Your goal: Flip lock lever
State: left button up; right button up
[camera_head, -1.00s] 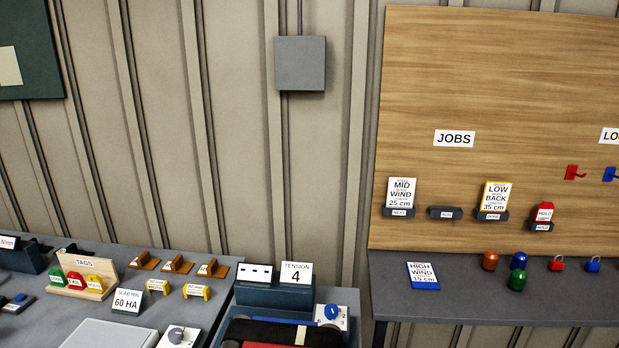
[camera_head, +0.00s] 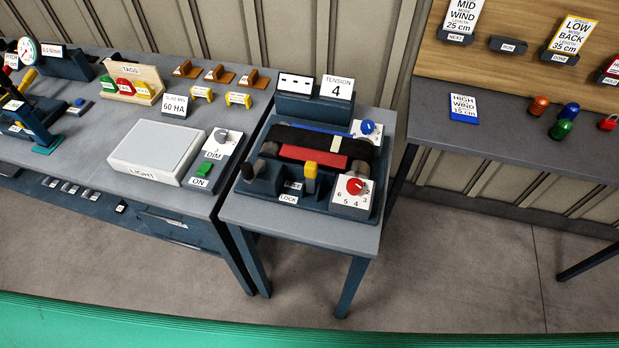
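The lock lever (camera_head: 310,178) has a yellow tip and stands upright at the front of the belt press (camera_head: 280,200), just above and right of the LOCK label (camera_head: 288,198). The press is a dark unit on a small grey table, with a black belt roll, a red strip (camera_head: 312,157) and a blue edge on it. A black knob or handle (camera_head: 250,172) is at its front left. Neither of my grippers is in view.
A red dial (camera_head: 354,187) and a blue knob (camera_head: 368,127) sit on the press's right side. A TENSION 4 card (camera_head: 337,87) stands behind. A light box (camera_head: 157,150) lies on the left table. A wooden job board (camera_head: 520,50) is at right.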

aim_at(311, 168)
jog(key=k+z, duration=0.4)
jog(key=k+l+z, duration=0.15)
jog(key=z, duration=0.3)
jog(key=k, duration=0.1)
